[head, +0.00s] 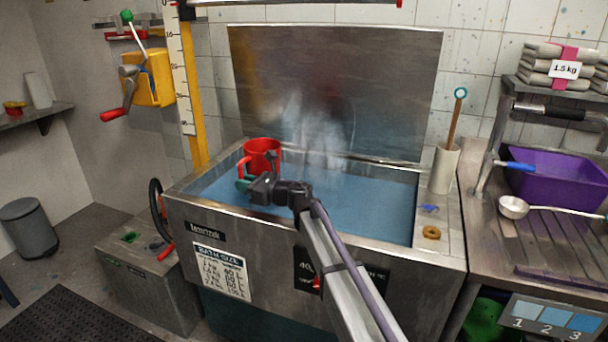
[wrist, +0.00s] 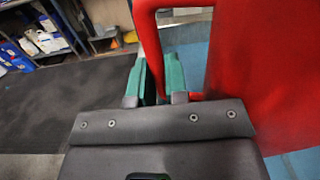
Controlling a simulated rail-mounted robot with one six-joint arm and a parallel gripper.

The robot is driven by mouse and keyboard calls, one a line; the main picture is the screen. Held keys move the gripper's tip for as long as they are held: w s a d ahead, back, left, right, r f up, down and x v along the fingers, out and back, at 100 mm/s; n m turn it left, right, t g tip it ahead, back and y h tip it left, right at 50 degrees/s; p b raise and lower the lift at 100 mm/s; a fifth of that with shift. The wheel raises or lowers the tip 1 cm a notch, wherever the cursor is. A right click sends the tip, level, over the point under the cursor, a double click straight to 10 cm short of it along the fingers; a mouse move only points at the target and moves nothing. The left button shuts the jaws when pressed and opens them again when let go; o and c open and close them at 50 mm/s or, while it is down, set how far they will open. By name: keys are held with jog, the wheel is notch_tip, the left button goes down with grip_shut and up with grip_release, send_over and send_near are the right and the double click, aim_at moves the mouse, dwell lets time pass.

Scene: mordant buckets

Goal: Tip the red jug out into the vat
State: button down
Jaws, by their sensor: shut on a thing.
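The red jug (head: 263,154) is upright over the left back part of the vat (head: 427,255), above or at the blue liquid (head: 350,200). I cannot tell whether its base touches the liquid. My gripper (head: 244,183) is at the jug's handle, on its left side. In the wrist view, the green fingers of my gripper (wrist: 160,78) are shut on the handle (wrist: 150,45), and the red jug wall (wrist: 255,80) fills the right side. The inside of the jug is hidden.
A metal splash panel (head: 330,90) stands behind the vat, with steam before it. A pot with a wooden-handled tool (head: 444,168) and a brown ring (head: 432,232) are on the right rim. A yellow crank box (head: 156,78) hangs at the left. A purple tub (head: 555,180) stands far right.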

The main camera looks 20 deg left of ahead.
aim_at(261, 158)
jog(key=shift+f+b, duration=0.25)
jog(key=shift+b, duration=0.1)
jog(key=shift+w+d+r+m+t+y+b, duration=0.3)
jog(key=shift+r+m+y, duration=0.25)
jog(key=shift+m, duration=0.3)
jog(key=shift+w+d+r+m+t+y+b, duration=0.3)
jog(key=shift+r+m+y, duration=0.25)
jog(key=shift+m, duration=0.35)
jog(key=shift+w+d+r+m+t+y+b, duration=0.25)
jog(key=shift+w+r+m+t+y+b, duration=0.15)
jog(key=shift+m+y, duration=0.35)
jog(key=shift+w+d+r+m+t+y+p, duration=0.25)
jog(key=shift+d+r+m+t+p, duration=0.1)
jog(key=shift+r+m, duration=0.3)
jog(key=shift+w+d+r+m+t+y+p, duration=0.1)
jog(key=shift+w+d+r+m+t+p, duration=0.15)
jog(key=shift+r+m, duration=0.4)
jog(key=shift+w+d+r+m+t, duration=0.2)
jog(key=shift+r+m+t, duration=0.15)
jog(key=shift+m, duration=0.35)
jog(key=shift+w+d+r+m+t+y+b, duration=0.15)
jog(key=shift+r+m+t+y+b, duration=0.1)
jog(key=shift+m+t, duration=0.45)
jog(key=shift+w+d+r+m+t+y+b, duration=0.15)
jog(key=shift+m+t+y+b, duration=0.1)
jog(key=shift+m+t, duration=0.45)
